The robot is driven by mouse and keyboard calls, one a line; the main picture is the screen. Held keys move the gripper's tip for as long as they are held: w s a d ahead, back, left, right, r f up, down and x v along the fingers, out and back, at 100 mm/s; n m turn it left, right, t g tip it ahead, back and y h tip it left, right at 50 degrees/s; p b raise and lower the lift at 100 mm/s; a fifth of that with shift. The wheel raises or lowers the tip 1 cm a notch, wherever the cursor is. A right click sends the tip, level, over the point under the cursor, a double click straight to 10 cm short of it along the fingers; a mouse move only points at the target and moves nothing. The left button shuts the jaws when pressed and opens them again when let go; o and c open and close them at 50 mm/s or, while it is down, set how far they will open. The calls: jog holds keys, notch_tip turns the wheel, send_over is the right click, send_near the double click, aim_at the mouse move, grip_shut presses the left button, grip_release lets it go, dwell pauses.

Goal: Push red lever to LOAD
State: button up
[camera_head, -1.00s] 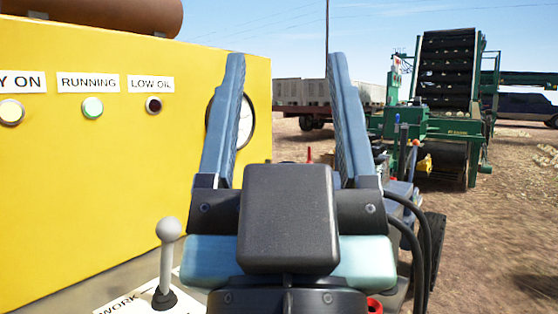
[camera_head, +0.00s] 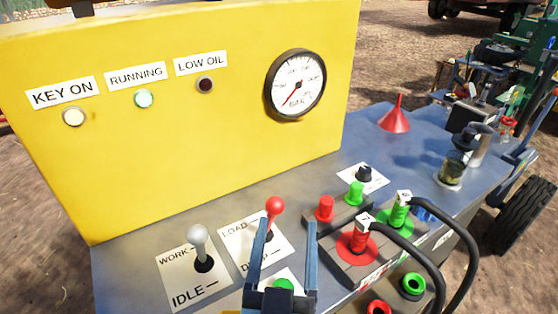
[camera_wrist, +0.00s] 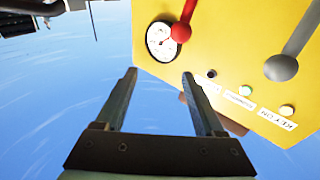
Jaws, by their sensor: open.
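The red lever (camera_head: 275,206) has a round red knob and stands on a white plate (camera_head: 240,236) marked LOAD and DUMP. Its base is partly hidden by my gripper, and I cannot tell its exact setting. My gripper (camera_head: 287,222) is open and empty, with its two blue fingers pointing up in the head view. The left finger overlaps the lever's lower part there; I see no clear contact. In the tilted wrist view, the red lever (camera_wrist: 181,32) is beyond and right of the middle of my open gripper (camera_wrist: 158,75).
A grey lever (camera_head: 198,240) stands left on a WORK/IDLE plate. The yellow panel (camera_head: 180,170) rises behind, with a gauge (camera_head: 296,83) and lamps. Red and green hose couplings (camera_head: 358,240) stand close on the right. A red funnel (camera_head: 396,114) and jar (camera_head: 451,168) sit farther right.

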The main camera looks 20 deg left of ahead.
aim_at(274, 213)
jog(key=s+a+f+g+p, duration=0.1)
jog(key=s+f+g+p, duration=0.1)
jog(key=s+f+p, duration=0.15)
jog(key=x, duration=1.2)
jog(key=shift+w+a+r, duration=0.1)
jog(key=shift+a+r, duration=0.1)
jog(key=shift+a, duration=0.15)
grip_shut()
jog(key=shift+n, duration=0.3)
dwell(0.7)
